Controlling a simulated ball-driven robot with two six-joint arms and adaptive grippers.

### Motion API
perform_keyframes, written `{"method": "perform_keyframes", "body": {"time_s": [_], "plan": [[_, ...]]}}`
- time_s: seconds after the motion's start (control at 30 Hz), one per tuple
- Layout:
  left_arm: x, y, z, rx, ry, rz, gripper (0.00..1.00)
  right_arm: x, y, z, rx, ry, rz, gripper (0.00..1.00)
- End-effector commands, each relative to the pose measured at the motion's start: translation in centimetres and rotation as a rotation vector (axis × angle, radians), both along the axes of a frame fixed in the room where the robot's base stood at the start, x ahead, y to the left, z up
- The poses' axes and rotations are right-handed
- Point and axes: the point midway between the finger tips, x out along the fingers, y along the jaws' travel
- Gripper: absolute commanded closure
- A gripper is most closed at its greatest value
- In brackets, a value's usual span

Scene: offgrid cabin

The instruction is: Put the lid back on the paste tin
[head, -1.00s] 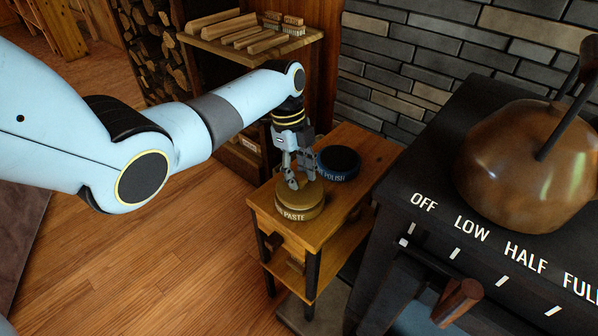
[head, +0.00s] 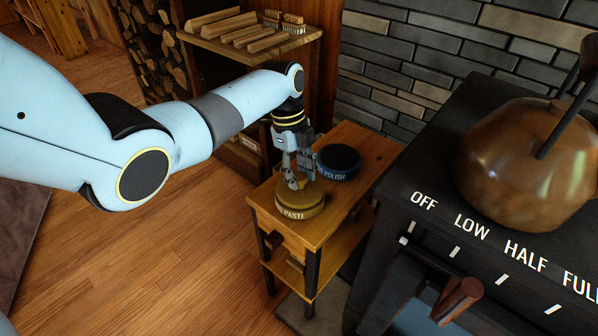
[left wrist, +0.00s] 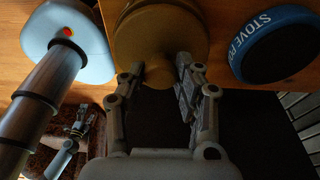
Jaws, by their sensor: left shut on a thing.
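The brass-coloured paste tin (head: 300,211) stands upright on a small wooden side table, its PASTE label facing forward. The round lid (head: 289,192) is on top of the tin; I cannot tell whether it sits fully flush. My left gripper (head: 298,184) comes down over it from above. In the left wrist view my left gripper (left wrist: 160,77) has its fingers on either side of the lid's small knob (left wrist: 158,73), shut on it. The lid's disc (left wrist: 160,35) hides the tin there. What looks like my right gripper (left wrist: 80,122) shows small and dark in the left wrist view.
A blue stove polish tin (head: 338,162) stands close behind and right of the paste tin; it also shows in the wrist view (left wrist: 250,50). The side table (head: 345,205) is small. A dark stove (head: 440,185) with a copper kettle (head: 525,165) stands to its right.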

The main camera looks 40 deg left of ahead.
Motion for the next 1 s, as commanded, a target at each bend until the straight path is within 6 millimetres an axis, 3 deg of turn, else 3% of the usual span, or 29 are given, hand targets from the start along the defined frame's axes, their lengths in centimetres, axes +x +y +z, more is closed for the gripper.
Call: {"method": "perform_keyframes", "body": {"time_s": [0.7,0.73,0.9,1.0], "plan": [[0.04,-0.02,-0.18,0.000,-0.001,0.000,1.00,-0.01,0.00,-0.10,0.000,0.000,0.000,0.09],[0.05,-0.02,-0.17,0.000,-0.001,0.000,0.66,-0.01,0.00,-0.09,0.000,0.000,0.000,0.09],[0.05,-0.01,-0.15,0.000,-0.001,0.000,0.43,-0.02,0.01,-0.07,0.000,0.000,0.000,0.09],[0.04,-0.01,-0.15,0.000,-0.001,0.000,0.41,-0.01,0.01,-0.07,0.000,0.000,0.000,0.09]]}}
